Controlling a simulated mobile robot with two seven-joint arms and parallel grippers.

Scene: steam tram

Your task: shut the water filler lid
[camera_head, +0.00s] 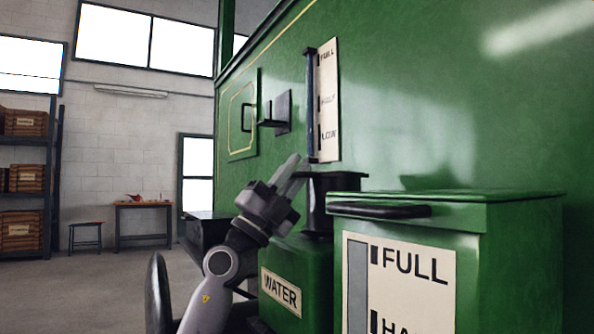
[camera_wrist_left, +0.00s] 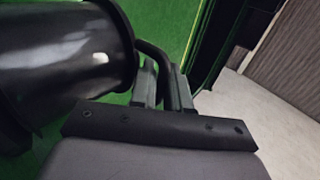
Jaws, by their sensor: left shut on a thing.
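The green water tank (camera_head: 297,262) has a WATER label and a black filler neck (camera_head: 316,212) with a wide flat top (camera_head: 337,175). In the left wrist view the black neck (camera_wrist_left: 60,55) lies across the left side with its flared end by my fingers. My left gripper (camera_head: 293,168) is just left of the top of the neck. In the wrist view its fingers (camera_wrist_left: 165,88) are closed on a dark curved bar (camera_wrist_left: 152,52) beside the flared end. I cannot tell how far open the lid is. My right gripper is not in view.
A green box (camera_head: 510,270) with a FULL gauge and black handle stands close at the right front. The green wall (camera_head: 420,110) behind carries a level gauge (camera_head: 328,100) and a hatch (camera_head: 242,115). Open floor (camera_head: 110,285) lies left, before a shelf (camera_head: 28,175) and bench (camera_head: 142,208).

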